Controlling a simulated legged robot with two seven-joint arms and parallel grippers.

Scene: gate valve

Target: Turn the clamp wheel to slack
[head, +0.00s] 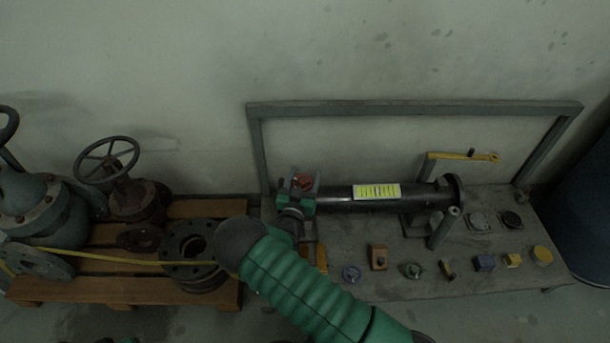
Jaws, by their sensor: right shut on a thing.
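A small red clamp wheel (303,183) shows at the left end of a black pipe (335,200) on a grey bench. My right gripper (301,190) is at that pipe end, with its fingers around the red wheel. It is shut on the wheel, and the fingers and wrist hide part of the wheel and of the clamp under it. My right arm comes in from the bottom and bends at a dark elbow. My left gripper is not in view.
The bench (390,290) has a raised grey frame (400,108) behind it and several small parts along its front. A yellow-handled lever (465,156) stands behind the pipe's right end. A wooden pallet (215,208) with valves and flanges is on the left, a dark blue drum (580,215) on the right.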

